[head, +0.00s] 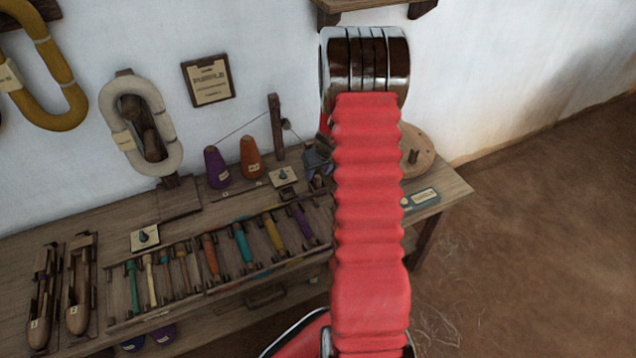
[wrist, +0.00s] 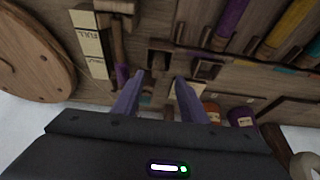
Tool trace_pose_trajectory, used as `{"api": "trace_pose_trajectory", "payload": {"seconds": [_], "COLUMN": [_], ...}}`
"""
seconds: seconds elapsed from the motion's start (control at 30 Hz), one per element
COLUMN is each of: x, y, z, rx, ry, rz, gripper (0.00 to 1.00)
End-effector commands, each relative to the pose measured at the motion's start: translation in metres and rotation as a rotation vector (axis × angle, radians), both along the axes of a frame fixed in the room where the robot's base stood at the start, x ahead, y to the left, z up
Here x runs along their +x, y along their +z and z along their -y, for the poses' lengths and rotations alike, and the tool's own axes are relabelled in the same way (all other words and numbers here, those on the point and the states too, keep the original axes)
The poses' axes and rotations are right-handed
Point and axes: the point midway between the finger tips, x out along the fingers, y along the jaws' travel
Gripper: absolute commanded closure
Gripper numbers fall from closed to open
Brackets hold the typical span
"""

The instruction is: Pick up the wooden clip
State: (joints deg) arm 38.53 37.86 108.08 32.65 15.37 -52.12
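My gripper (head: 318,160) is above the bench beside the two yarn cones, partly hidden by my red arm in the head view. In the wrist view its two purple-grey fingers (wrist: 158,88) are apart, with nothing held between them. Small dark wooden pieces (wrist: 160,52) and (wrist: 206,68) lie beyond the fingertips. I cannot tell for sure which piece is the wooden clip. A small dark piece (head: 287,192) also shows below a card (head: 283,176) in the head view.
A purple cone (head: 216,167) and an orange cone (head: 250,157) stand left of my gripper, near an upright post (head: 275,125). A bobbin rack (head: 205,296) lies in front. A round wooden disc (head: 425,150) is to the right. Two shuttles (head: 78,315) lie at left.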

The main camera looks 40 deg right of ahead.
Motion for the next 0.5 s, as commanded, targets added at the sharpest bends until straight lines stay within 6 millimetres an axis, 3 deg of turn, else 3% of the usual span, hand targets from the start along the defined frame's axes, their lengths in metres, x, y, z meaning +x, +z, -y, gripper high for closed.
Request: {"api": "trace_pose_trajectory", "payload": {"seconds": [0.5], "x": [0.015], "y": [-0.044], "z": [0.010], "rx": [0.001], "ry": [-0.001], "rz": [-0.002], "gripper": [0.61]}}
